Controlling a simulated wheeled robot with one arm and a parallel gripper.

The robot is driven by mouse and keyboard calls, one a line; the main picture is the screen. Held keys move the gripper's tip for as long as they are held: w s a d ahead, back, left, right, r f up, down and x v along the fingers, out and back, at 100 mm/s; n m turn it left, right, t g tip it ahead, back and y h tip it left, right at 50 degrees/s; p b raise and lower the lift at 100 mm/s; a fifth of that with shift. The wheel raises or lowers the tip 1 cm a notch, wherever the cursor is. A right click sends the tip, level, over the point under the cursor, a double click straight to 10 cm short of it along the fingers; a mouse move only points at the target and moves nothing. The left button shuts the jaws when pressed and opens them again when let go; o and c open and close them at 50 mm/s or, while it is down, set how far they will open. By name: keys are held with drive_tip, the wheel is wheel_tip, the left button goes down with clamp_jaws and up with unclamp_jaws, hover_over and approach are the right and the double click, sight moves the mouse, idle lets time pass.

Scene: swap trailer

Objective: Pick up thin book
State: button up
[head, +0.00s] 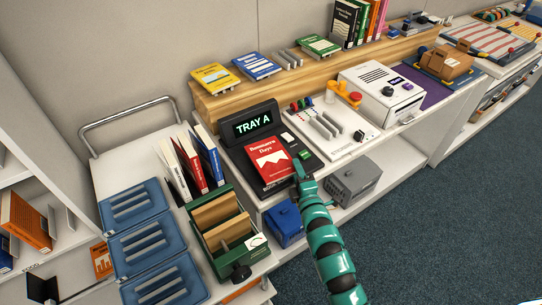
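Yellow (213,78), blue (256,66) and green (318,45) books lie along the wooden shelf. I cannot tell which of these is the thin book. My gripper (300,168), on my green and black arm, is at the right edge of the red book. Its fingers are too small and hidden to show their opening or contact.
Blue ribbed trays (129,203) and a green box with wooden dividers (210,248) stand at the left. A white slotted unit (350,140) and a white machine (383,112) stand to the right. Upright books (345,22) stand at the back. Carpet (440,230) is clear at the right.

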drive_tip(key=shift+w+a+f, duration=0.1)
drive_tip(key=shift+w+a, duration=0.05)
drive_tip(key=shift+w, duration=0.3)
clamp_jaws()
